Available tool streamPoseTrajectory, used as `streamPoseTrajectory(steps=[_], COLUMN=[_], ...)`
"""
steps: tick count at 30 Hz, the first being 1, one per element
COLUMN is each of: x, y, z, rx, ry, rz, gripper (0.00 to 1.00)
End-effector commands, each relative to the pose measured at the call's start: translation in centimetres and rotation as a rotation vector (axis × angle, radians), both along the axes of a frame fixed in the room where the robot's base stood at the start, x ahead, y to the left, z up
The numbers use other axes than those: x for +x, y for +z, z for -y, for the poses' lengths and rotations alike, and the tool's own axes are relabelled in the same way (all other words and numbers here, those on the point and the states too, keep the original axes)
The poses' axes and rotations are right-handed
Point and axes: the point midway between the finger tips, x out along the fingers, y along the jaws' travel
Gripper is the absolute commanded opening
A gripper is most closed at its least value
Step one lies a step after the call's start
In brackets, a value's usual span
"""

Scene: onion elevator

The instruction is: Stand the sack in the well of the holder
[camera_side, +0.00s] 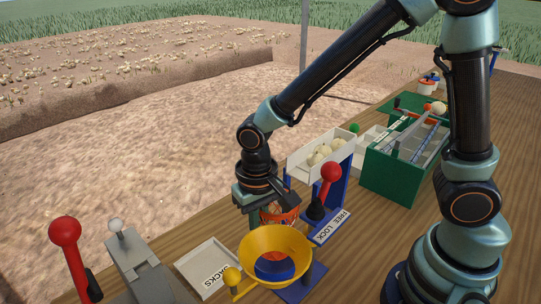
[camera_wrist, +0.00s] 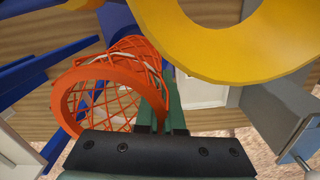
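The sack is an orange mesh net with a solid rim (camera_wrist: 72,92). In the side view the sack (camera_side: 281,214) hangs beside my gripper (camera_side: 256,222), behind the yellow funnel and above the bench. In the wrist view my gripper (camera_wrist: 163,128) has its fingers close together at the sack's right side, and they appear to pinch its wall near the rim. The sack's mouth faces the wrist camera, and it looks empty. The holder seems to be the blue stand (camera_side: 302,283) under the yellow funnel (camera_side: 262,243); blue shows through the funnel's opening. The well itself is mostly hidden.
A white tray marked SACKS (camera_side: 202,264) lies left of the funnel. A red-knobbed lever (camera_side: 330,173) stands by the FREE LOCK plate, below a white hopper (camera_side: 303,166) of onions. A grey device (camera_side: 140,262) and another red-knobbed lever (camera_side: 66,232) stand at front left. A green crate (camera_side: 388,178) stands behind.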

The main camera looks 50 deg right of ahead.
Motion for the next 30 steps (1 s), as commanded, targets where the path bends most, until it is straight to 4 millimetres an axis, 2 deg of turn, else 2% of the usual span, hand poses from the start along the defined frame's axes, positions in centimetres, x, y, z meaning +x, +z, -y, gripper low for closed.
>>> streamPoseTrajectory(steps=[9,22,24,25,30], x=[-0.1,0.0,0.0,0.0,0.0], y=[-3.6,-4.1,-4.1,-4.1,-4.1], z=[0.0,0.0,0.0,0.0,0.0], rx=[-0.002,-0.001,0.0,0.0,0.0], ry=[0.0,0.0,0.0,0.0,0.0], rz=[-0.002,-0.001,0.0,0.0,0.0], gripper=[0.0,0.0,0.32,0.35,0.35])
